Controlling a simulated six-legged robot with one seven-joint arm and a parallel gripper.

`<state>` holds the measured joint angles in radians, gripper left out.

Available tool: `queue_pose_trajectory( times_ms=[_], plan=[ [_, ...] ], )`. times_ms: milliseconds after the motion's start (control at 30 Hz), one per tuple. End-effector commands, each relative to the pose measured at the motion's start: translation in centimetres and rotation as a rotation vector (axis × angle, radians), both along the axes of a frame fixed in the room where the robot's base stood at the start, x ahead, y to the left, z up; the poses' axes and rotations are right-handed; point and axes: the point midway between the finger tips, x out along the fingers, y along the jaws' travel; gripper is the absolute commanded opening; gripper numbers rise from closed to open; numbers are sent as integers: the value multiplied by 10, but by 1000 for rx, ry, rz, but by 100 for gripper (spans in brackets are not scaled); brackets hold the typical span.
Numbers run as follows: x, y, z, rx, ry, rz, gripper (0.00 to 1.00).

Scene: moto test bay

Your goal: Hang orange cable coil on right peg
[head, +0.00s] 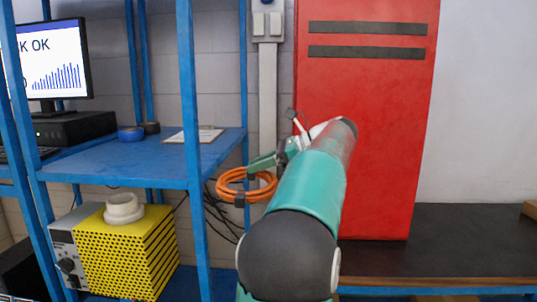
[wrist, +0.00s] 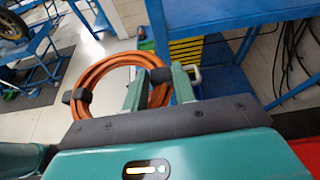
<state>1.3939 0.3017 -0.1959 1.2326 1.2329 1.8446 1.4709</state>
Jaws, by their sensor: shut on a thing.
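The orange cable coil (head: 258,194) hangs level below my gripper (head: 262,164) in the head view, just right of the blue rack's front post. In the wrist view the coil (wrist: 96,72) is a ring with black ties, at the fingers of my gripper (wrist: 160,76). My gripper is shut on the coil near one black tie. The exact contact is partly hidden by the tie and the fingers. I cannot make out the right peg in either view.
The blue rack (head: 120,168) holds a clipboard (head: 192,135) and blue tape (head: 131,133); a yellow perforated box (head: 125,250) is below. A red cabinet (head: 365,130) stands behind my arm. A dark bench (head: 465,240) is at right. Loose black cables hang behind the coil.

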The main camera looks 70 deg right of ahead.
Motion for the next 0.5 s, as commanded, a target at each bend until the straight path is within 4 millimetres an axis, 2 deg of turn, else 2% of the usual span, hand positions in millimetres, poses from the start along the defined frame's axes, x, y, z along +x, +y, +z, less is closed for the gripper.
queue_pose_trajectory(
  times_ms=[133,267,500],
  plan=[
    [21,29,-21,2,-1,7,0],
    [50,67,-53,2,-1,12,0],
    [113,150,-126,3,1,20,0]
  ],
)
